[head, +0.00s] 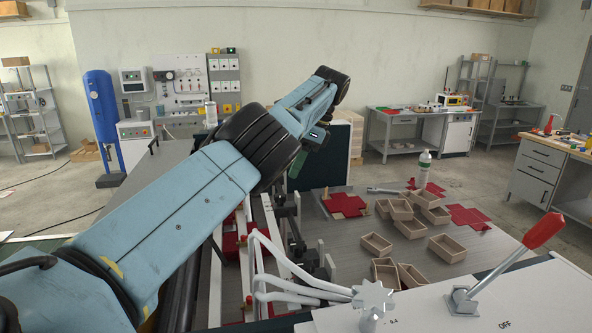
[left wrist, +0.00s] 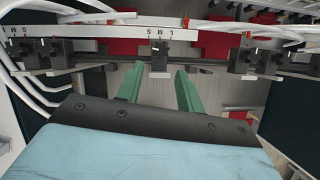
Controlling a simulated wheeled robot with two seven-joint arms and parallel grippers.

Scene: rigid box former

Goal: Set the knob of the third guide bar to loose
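The box former's guide bars and black clamp blocks run across the left wrist view, with a black block (left wrist: 160,55) just beyond my left gripper (left wrist: 160,69). Its two green fingers are apart, on either side of that block's line, with nothing seen between them. More black blocks sit at the left (left wrist: 45,52) and right (left wrist: 241,60). I cannot tell which is the third guide bar or how its knob is set. In the head view my left arm covers much of the former, and a green finger (head: 297,164) shows above the rails (head: 284,240). My right gripper is not in view.
White hoses (head: 262,262) loop beside the rails. A grey star-shaped handle (head: 372,298) and a red-handled lever (head: 543,231) stand on the white front panel. Open brown boxes (head: 446,248), red blanks (head: 345,204) and a bottle (head: 424,168) occupy the table at right.

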